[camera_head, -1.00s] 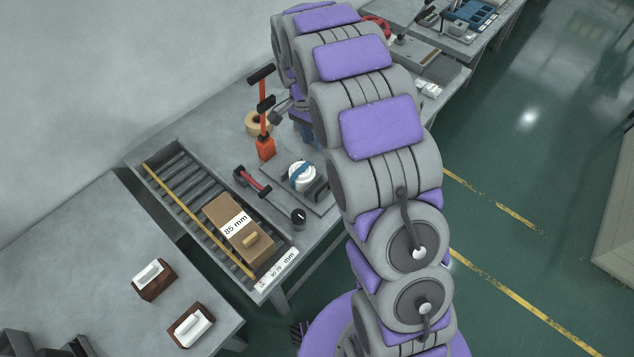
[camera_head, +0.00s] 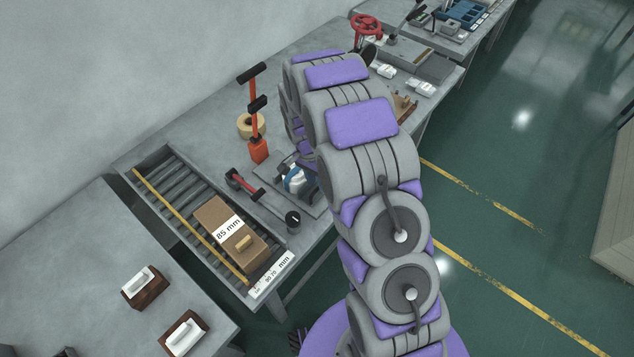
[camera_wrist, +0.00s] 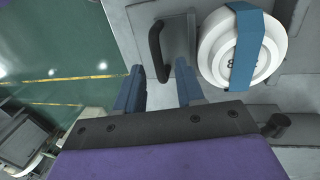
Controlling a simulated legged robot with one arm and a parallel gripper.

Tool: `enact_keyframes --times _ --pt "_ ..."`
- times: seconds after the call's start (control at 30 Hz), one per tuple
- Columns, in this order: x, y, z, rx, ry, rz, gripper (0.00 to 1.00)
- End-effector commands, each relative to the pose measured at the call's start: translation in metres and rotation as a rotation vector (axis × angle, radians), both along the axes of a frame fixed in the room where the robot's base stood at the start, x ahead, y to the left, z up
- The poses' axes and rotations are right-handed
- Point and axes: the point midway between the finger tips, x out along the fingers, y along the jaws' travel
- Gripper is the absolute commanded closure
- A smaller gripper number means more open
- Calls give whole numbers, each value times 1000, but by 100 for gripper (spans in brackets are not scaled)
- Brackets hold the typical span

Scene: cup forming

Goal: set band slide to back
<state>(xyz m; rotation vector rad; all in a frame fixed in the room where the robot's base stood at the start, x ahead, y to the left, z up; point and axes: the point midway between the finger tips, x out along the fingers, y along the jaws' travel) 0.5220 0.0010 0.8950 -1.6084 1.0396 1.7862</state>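A white round part with a blue band (camera_wrist: 243,45) sits on a grey plate in the wrist view; in the head view the white part (camera_head: 296,181) is partly covered by my arm. Next to it is a grey block with a black bar handle (camera_wrist: 156,46), probably the band slide. My gripper (camera_wrist: 160,67) is open. Its two blue fingers are apart, one on each side of the handle's lower end in the picture; I cannot tell whether they touch it. In the head view my arm hides most of the gripper.
A roller tray (camera_head: 178,213) holds a brown block marked 85 mm (camera_head: 230,231). Green floor lies to the right.

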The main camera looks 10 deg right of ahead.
Motion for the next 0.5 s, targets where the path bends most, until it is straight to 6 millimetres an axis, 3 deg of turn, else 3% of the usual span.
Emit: enact_keyframes --times 0.43,0.5 --pt "-1 -1 -10 0 -3 0 62" --pt "-1 -1 -10 0 -3 0 69"
